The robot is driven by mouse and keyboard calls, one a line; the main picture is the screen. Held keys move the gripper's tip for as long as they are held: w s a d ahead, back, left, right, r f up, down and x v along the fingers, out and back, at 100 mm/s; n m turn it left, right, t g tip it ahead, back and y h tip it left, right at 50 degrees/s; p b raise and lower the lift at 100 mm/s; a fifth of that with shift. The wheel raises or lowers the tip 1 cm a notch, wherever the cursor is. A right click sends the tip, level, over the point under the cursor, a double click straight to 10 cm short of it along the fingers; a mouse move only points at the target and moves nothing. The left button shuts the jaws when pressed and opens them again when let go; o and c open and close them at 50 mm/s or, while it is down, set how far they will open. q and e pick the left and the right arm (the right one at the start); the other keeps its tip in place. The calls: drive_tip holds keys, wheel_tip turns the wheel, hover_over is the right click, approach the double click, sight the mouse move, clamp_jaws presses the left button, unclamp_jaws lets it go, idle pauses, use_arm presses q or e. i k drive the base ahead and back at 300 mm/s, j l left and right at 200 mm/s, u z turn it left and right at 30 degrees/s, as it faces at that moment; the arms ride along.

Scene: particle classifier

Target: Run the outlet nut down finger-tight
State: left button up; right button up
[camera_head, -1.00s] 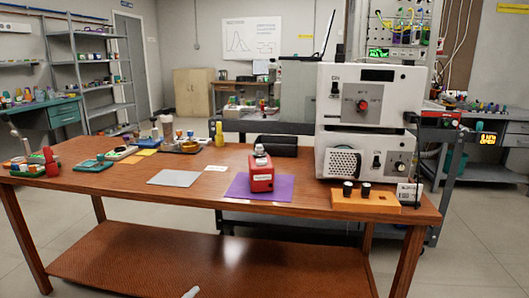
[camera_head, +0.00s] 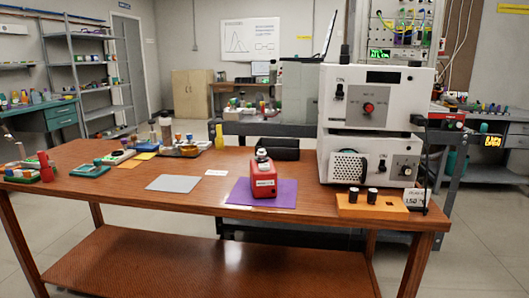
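A stack of two white instruments (camera_head: 345,128) with dials and switches stands at the right end of the wooden table. I cannot make out an outlet nut on it at this size. An orange block (camera_head: 388,212) with two dark knob-like pieces (camera_head: 372,194) lies in front of the stack. A red device (camera_head: 263,181) with a pale label and a dark top sits on a purple mat (camera_head: 287,196) left of the stack. Neither of my grippers shows in the head view.
A grey mat (camera_head: 173,183) and a white card (camera_head: 216,173) lie left of the purple mat. Small bottles, trays and a yellow bottle (camera_head: 219,135) stand toward the back left. A black case (camera_head: 275,149) lies behind the red device. The table's front middle-left is clear.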

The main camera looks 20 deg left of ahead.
sight(261, 153)
drive_tip(key=i+j, duration=0.45)
drive_tip(key=j, duration=0.3)
drive_tip(key=i+j, duration=0.45)
drive_tip(key=j, duration=0.3)
drive_tip(key=i+j+z, duration=0.1)
drive_tip(key=i+j, duration=0.15)
drive_tip(key=j, duration=0.1)
